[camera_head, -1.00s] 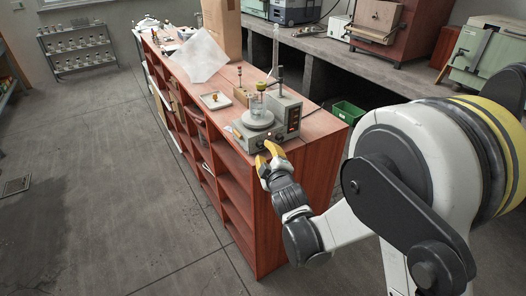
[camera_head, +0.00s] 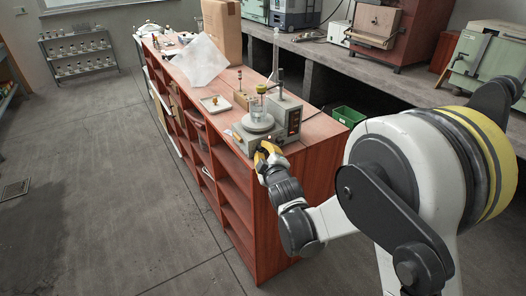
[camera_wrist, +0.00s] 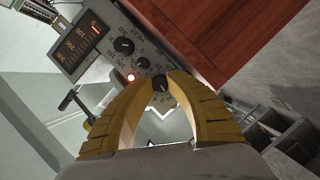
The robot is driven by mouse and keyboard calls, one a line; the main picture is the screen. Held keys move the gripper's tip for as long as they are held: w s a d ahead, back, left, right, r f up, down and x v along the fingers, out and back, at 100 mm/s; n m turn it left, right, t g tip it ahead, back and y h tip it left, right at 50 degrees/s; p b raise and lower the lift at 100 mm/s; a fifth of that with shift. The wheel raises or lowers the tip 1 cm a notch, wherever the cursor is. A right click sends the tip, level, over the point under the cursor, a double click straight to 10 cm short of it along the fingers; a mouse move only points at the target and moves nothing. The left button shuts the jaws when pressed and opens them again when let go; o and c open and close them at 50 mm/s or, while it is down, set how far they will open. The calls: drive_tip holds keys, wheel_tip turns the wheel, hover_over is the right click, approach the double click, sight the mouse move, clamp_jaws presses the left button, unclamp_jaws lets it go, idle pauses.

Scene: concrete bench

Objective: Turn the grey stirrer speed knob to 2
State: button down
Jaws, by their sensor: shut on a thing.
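The hotplate stirrer (camera_head: 257,133) stands at the near end of the red-brown bench, with a glass beaker (camera_head: 257,108) on its round plate. In the wrist view its front panel shows a dark knob (camera_wrist: 124,46) marked HEAT and a smaller dark knob (camera_wrist: 143,62). A dark grey knob (camera_wrist: 160,84) sits between my yellow fingertips. My gripper (camera_wrist: 162,78) is shut on this knob, one finger on each side. In the head view my gripper (camera_head: 263,152) is at the stirrer's front. The fingertips partly cover the knob, and its pointer and setting are too small to read.
A small white tray (camera_head: 215,103) and a cardboard box (camera_head: 222,32) stand farther back on the bench. The floor at left is clear.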

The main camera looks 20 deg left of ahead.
drive_tip(key=shift+m+g, duration=0.3)
drive_tip(key=c, duration=1.5)
unclamp_jaws()
drive_tip(key=shift+c, duration=0.2)
drive_tip(key=v, duration=1.2)
